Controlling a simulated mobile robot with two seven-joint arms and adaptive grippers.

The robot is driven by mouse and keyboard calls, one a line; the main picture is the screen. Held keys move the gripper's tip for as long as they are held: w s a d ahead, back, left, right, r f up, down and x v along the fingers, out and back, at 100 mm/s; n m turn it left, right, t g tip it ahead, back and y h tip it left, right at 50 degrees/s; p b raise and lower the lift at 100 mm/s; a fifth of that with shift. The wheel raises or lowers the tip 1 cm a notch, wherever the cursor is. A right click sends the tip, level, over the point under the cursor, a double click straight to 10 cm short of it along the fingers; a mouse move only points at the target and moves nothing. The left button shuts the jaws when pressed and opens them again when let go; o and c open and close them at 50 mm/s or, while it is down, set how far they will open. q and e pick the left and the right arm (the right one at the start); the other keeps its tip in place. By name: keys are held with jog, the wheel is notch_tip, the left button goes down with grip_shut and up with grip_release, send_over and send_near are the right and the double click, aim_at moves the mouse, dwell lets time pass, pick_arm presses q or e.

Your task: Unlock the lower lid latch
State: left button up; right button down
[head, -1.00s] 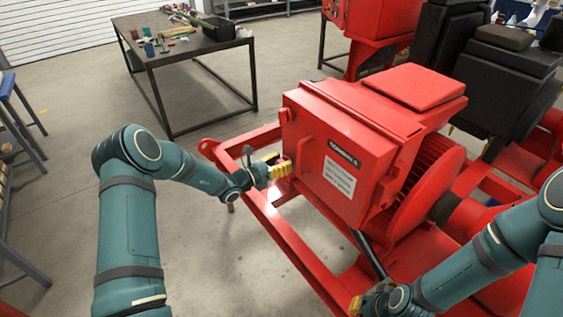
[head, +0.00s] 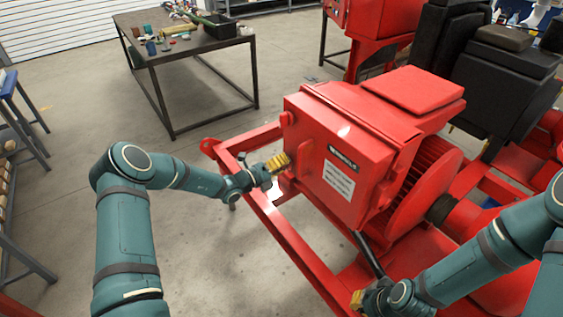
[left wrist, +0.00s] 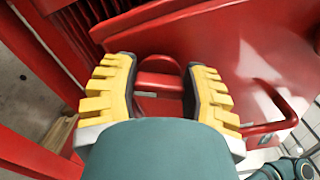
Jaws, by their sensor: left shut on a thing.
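The red box (head: 345,150) on the skid has a lid face with a white label (head: 338,180). My left gripper (head: 282,162) is at the box's lower left edge in the head view, hiding the lower latch there. In the left wrist view, the yellow fingers of the left gripper (left wrist: 160,85) stand on both sides of a red latch (left wrist: 160,80), shut on it. Another red latch (head: 289,118) shows higher on the same edge. My right gripper (head: 357,300) is low in the head view, by the skid frame; its opening is too small to make out.
A red handle (left wrist: 275,112) stands out from the lid, right of the fingers in the left wrist view. The red skid rail (head: 262,210) runs below my left gripper. A dark bar (head: 369,254) slopes near my right gripper. A dark table (head: 185,60) stands behind, apart.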

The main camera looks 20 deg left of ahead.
pick_arm(q)
jog(key=n+p, duration=0.1)
jog(key=n, duration=0.3)
jog(key=shift+f+n, duration=0.15)
jog(key=shift+n, duration=0.25)
dwell(0.4)
jog(key=o, duration=1.2)
jog(key=v, duration=1.2)
